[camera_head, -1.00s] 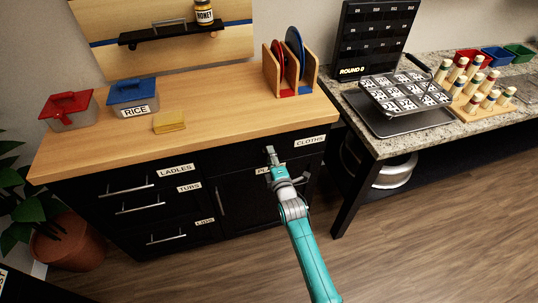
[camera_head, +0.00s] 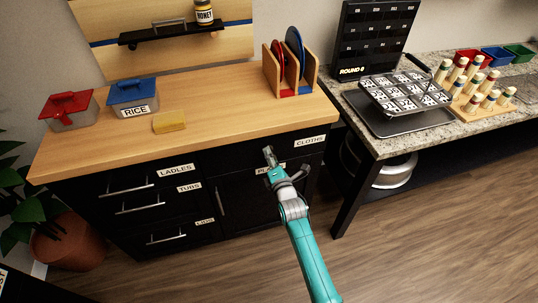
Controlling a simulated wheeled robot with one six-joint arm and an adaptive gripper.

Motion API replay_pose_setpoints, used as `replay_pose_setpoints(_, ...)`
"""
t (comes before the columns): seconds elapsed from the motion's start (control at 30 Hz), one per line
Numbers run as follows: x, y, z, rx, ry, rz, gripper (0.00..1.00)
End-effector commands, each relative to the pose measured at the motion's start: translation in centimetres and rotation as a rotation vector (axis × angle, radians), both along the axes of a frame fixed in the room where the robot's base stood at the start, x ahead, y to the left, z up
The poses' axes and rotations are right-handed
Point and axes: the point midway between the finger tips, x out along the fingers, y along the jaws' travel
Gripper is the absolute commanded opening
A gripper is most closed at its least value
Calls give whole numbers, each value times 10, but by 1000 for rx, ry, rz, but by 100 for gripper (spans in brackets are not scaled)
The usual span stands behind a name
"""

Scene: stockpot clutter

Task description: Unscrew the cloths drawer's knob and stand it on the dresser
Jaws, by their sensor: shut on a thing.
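The cloths drawer (camera_head: 234,158) is the black front under the dresser's wooden top, marked by the CLOTHS label (camera_head: 310,141). My gripper (camera_head: 268,152) is in front of this drawer, left of the label, with its fingers pointing at the drawer front. It is shut on the drawer's knob, which is small and mostly hidden by the fingers. I cannot tell how far the knob is unscrewed. The dresser top (camera_head: 215,118) is light wood and lies above and behind my gripper.
On the dresser top stand a red-lidded tub (camera_head: 68,112), a blue-lidded RICE tub (camera_head: 133,97), a yellow block (camera_head: 169,123) and a plate rack (camera_head: 310,75). The middle and right front of the top are clear. A granite counter (camera_head: 400,138) stands to the right.

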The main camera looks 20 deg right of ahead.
Motion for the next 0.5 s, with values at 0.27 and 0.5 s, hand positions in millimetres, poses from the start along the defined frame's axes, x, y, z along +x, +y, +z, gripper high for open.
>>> replay_pose_setpoints(0.27,0,0,0,-2,0,0,52)
replay_pose_setpoints(0.5,0,0,0,-1,0,0,66)
